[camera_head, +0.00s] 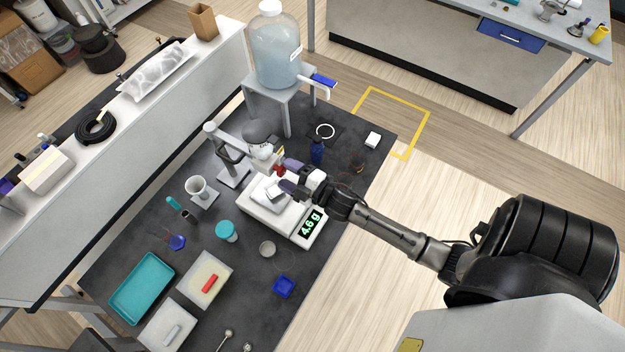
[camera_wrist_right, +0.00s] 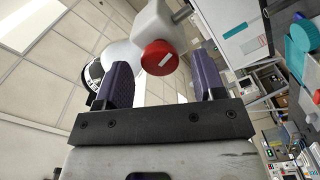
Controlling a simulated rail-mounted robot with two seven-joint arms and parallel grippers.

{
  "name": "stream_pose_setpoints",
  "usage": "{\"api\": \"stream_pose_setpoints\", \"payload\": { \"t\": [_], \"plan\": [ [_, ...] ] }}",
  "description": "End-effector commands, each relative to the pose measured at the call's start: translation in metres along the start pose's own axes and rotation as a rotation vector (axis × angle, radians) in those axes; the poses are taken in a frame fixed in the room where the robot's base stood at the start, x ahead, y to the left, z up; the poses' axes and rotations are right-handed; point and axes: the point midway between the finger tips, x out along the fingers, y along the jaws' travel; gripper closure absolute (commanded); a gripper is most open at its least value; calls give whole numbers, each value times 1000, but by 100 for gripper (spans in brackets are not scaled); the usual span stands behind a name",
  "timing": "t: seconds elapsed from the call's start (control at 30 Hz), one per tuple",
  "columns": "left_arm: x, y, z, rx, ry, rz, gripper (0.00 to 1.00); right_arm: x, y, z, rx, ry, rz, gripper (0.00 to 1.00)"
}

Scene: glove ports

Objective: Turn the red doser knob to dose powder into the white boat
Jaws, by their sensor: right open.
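The red doser knob (camera_wrist_right: 158,60) shows in the right wrist view with a white mark on its face. It sits on the white doser head and also shows small in the head view (camera_head: 279,170). My right gripper (camera_head: 289,174) is open, its two purple fingers on either side of the knob. In the wrist view the knob appears between the fingertips (camera_wrist_right: 160,64); I cannot tell whether they touch it. The white balance (camera_head: 258,212) reads 4.6 g. The white boat (camera_head: 271,191) appears on it below the doser, partly hidden. My left gripper is not in view.
A dark blue bottle (camera_head: 317,152) stands behind my right gripper. A large clear carboy (camera_head: 275,52) is on a grey stand at the back.

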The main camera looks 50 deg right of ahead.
Motion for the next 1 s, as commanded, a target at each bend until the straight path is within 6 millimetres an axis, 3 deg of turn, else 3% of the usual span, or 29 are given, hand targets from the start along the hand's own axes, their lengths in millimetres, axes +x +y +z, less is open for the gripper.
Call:
{"api": "stream_pose_setpoints", "payload": {
  "t": [0.3, 0.5, 0.73, 1.0],
  "plan": [
    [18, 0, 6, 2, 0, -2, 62, -65, -3, 1, 0, -1, -3, 37],
    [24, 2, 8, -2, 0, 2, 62, -96, -2, 1, 0, -1, -2, 37],
    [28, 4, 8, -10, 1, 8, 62, -115, -1, 0, 0, 0, -1, 37],
    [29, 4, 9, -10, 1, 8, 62, -120, 0, 0, 0, 0, 0, 37]
  ]
}}
